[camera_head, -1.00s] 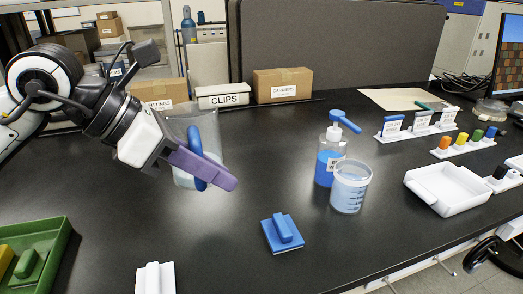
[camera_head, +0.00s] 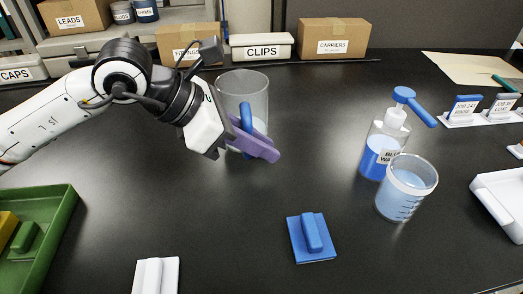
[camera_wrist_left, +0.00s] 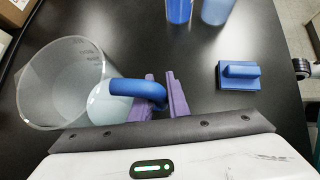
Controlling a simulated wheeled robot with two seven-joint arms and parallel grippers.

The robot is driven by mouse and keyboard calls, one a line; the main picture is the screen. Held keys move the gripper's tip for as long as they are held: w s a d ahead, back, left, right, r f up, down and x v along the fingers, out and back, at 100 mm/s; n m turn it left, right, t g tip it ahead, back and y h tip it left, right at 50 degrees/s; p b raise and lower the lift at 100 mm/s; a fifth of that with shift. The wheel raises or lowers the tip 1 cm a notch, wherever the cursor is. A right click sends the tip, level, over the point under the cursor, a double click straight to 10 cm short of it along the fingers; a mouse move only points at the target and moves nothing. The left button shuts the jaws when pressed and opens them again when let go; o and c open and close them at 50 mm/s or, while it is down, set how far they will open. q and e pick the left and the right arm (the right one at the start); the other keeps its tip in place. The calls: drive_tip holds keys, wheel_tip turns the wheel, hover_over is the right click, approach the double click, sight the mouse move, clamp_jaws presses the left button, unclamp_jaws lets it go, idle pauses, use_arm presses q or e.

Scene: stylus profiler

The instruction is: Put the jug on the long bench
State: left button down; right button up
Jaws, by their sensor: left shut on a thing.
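The jug (camera_head: 243,88) is a clear, wide-mouthed vessel with a blue handle (camera_head: 246,118) and some pale liquid inside. It is upright at the dark bench (camera_head: 310,130), in front of the clips box. My left gripper (camera_head: 262,149) has purple fingers and is shut on the jug's handle. In the left wrist view the jug (camera_wrist_left: 60,85) is at the left and its handle lies between the fingers (camera_wrist_left: 163,95). The fingers hide part of the jug's base, so I cannot tell whether it touches the bench. My right gripper is out of view.
A blue wash bottle (camera_head: 385,145) and a clear beaker (camera_head: 407,190) stand to the right. A blue block with a grip (camera_head: 312,238) and a white one (camera_head: 156,277) lie in front. A green tray (camera_head: 50,235) is at left. Boxes (camera_head: 332,40) line the back.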

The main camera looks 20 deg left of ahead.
use_arm(q)
drive_tip(key=shift+w+f, duration=0.1)
drive_tip(key=shift+f, duration=0.8)
drive_tip(key=shift+f, duration=0.1)
drive_tip(key=c, duration=1.7)
unclamp_jaws()
drive_tip(key=shift+a+r, duration=0.1)
drive_tip(key=shift+r, duration=0.15)
drive_tip(key=v, duration=1.1)
drive_tip(key=shift+s+a+r+b, duration=0.15)
drive_tip(key=shift+s+a+b, duration=0.1)
drive_tip(key=shift+s+b, duration=0.05)
